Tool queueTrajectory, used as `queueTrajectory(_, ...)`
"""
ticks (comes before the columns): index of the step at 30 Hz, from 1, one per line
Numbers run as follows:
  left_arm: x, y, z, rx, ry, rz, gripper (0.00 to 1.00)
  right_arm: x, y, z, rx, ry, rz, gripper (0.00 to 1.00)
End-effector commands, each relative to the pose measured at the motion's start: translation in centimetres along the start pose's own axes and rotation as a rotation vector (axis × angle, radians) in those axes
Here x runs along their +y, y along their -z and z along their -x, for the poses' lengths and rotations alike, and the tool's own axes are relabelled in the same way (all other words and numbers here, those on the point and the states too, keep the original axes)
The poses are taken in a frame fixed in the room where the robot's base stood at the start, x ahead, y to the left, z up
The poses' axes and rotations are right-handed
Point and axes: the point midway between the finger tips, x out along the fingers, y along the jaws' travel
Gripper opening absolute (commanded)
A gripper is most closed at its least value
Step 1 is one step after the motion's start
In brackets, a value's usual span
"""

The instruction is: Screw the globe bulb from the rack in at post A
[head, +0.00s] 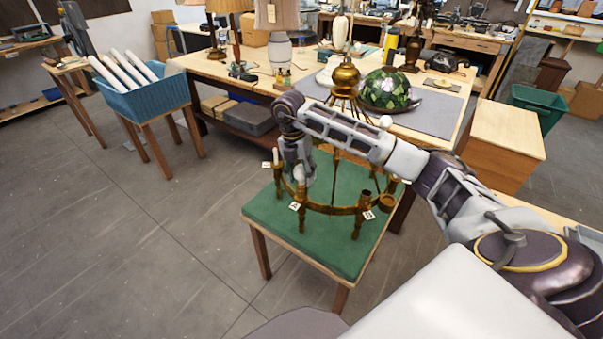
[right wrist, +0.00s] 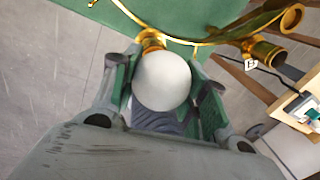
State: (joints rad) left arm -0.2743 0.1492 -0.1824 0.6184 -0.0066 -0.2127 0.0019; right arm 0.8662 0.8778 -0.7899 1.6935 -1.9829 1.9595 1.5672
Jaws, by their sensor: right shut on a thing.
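The white globe bulb (right wrist: 162,82) is between the fingers of my right gripper (right wrist: 165,95), which is shut on it. In the head view the gripper (head: 299,172) points down at the near left of a brass ring fixture (head: 335,209). A brass post (right wrist: 152,42) shows right behind the bulb in the right wrist view. The bulb overlaps this post, and I cannot tell whether its base is seated. A small white label (head: 294,206) hangs below the gripper; its letter is too small to read surely. My left gripper is out of view.
The fixture stands on a green-topped table (head: 262,213). Its other posts, such as the front right one (head: 359,217), rise around the ring. Behind is a wooden bench with lamps and a green stained-glass shade (head: 385,90). A blue bin (head: 150,95) stands left. The floor at left is clear.

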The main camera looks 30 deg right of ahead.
Motion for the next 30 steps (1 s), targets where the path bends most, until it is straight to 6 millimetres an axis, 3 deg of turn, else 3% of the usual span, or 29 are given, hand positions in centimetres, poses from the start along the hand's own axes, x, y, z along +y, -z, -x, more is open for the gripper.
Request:
queueTrajectory(21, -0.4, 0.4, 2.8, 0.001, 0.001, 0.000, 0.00, 0.2, 0.0, 0.1, 0.070, 0.001, -0.439, 0.19)
queueTrajectory(30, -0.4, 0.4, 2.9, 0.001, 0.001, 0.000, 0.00, 0.3, 0.0, 0.0, 0.077, 0.001, -0.488, 0.19)
